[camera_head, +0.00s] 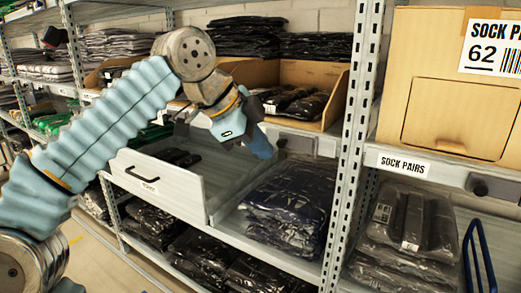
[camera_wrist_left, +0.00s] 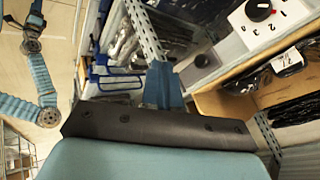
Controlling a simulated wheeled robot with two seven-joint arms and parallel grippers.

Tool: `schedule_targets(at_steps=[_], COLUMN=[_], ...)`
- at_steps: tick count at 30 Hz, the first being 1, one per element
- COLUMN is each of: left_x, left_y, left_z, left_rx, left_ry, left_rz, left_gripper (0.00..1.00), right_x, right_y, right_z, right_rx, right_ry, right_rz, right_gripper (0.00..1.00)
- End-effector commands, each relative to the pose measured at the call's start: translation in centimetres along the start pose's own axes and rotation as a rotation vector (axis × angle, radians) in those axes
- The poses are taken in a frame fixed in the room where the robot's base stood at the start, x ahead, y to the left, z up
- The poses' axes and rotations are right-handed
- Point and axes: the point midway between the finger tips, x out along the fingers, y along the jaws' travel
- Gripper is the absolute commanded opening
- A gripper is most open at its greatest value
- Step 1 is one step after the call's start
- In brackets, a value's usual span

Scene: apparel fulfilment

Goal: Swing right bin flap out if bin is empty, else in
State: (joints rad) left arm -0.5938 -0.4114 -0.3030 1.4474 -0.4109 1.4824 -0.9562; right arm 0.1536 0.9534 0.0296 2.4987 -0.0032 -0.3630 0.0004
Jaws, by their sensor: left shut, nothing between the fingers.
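My left gripper (camera_head: 258,143) reaches in from the left, its blue fingers shut and empty in front of the shelf rail, above dark bagged garments. Its shut fingers also show in the left wrist view (camera_wrist_left: 163,88). An open cardboard bin (camera_head: 338,102) behind it holds several black packs. A closed cardboard box (camera_head: 395,60) labelled sock pairs stands at the right, with a rectangular outline on its front. I cannot tell which part is the right bin flap. A blue arm, probably my right one, shows small in the left wrist view; its gripper (camera_wrist_left: 33,18) is too small to read.
A white pull-out tray (camera_head: 160,190) with a black handle juts out left of the bagged garments (camera_head: 290,205). A metal upright (camera_head: 352,140) divides the bays. A blue bar handle (camera_head: 478,255) stands at the lower right by bagged packs. A numbered dial (camera_wrist_left: 258,10) sits on the shelf rail.

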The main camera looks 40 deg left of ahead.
Motion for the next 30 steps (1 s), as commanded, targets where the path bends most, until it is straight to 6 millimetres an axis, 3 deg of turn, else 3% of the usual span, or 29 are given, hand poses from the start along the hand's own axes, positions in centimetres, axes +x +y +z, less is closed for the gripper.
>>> schedule_targets(at_steps=[9, 15, 30], left_x=[-5.5, -7.8, -8.2], left_y=[-0.9, -1.1, -1.1], left_z=[0.4, 0.7, 0.8], left_rx=[0.0, 0.001, 0.002], left_ry=[-0.001, -0.001, -0.002], left_rz=[0.001, 0.001, 0.003], left_gripper=[0.0, 0.0, 0.0], right_x=[-1.2, -1.7, -1.7], right_y=[-0.5, -0.7, -0.8], right_z=[0.0, 0.0, 0.0], right_rx=[-0.001, -0.002, -0.003], right_ry=[-0.001, -0.002, -0.002], right_rz=[-0.001, -0.002, -0.002], right_gripper=[0.54, 0.54, 0.54])
